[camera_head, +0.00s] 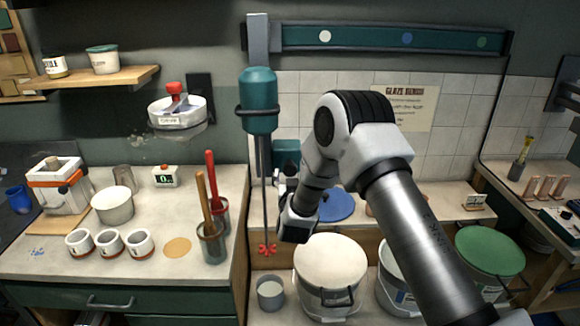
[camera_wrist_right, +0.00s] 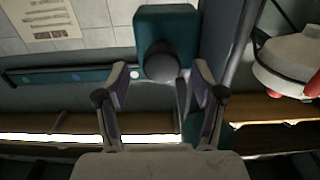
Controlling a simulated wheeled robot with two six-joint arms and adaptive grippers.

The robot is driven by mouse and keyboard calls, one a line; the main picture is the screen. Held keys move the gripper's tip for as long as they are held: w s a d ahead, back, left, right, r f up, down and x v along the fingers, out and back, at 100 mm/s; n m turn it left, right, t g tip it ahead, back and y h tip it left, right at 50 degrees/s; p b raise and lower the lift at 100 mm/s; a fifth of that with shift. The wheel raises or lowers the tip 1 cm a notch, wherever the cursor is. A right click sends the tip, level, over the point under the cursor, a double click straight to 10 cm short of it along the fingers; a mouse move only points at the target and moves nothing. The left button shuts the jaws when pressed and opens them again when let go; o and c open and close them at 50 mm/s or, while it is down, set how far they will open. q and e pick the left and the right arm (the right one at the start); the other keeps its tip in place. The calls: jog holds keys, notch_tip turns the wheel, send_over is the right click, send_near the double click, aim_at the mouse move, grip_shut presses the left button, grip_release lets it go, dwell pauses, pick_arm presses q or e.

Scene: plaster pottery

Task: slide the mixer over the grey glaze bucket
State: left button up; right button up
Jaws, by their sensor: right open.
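The mixer (camera_head: 258,105) has a teal motor body, a long thin shaft and a red paddle (camera_head: 267,249). It hangs upright at the left end of the wall rail (camera_head: 390,39). A teal box with a dark round knob (camera_wrist_right: 170,62) sits to its right; it also shows in the head view (camera_head: 287,153). My right gripper (camera_head: 284,188) is open, its fingers (camera_wrist_right: 161,78) spread either side of the knob in the wrist view; contact cannot be told. Buckets stand below: a white-topped one (camera_head: 331,262), one mostly behind my arm (camera_head: 390,268), and a green-topped one (camera_head: 490,249). Which is grey is unclear.
The rail carries white, blue and green dots. A small grey pot (camera_head: 270,294) stands below the paddle. A blue disc (camera_head: 337,205) lies on the back ledge. The left counter (camera_head: 140,262) holds cups, a scale and tool jars (camera_head: 212,243).

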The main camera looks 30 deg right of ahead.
aim_at(291, 172)
jog(key=w, duration=0.2)
jog(key=shift+w+d+r+p, duration=0.2)
jog(key=shift+w+d+p, duration=0.1)
jog(key=shift+d+p, duration=0.1)
jog(key=shift+w+d+f, duration=0.1)
jog(key=shift+w+d, duration=0.1)
jog(key=shift+d, duration=0.05)
jog(key=shift+d+f, duration=0.1)
jog(key=shift+d, duration=0.15)
jog(key=shift+a, duration=0.1)
grip_shut()
jog(key=shift+s, duration=0.1)
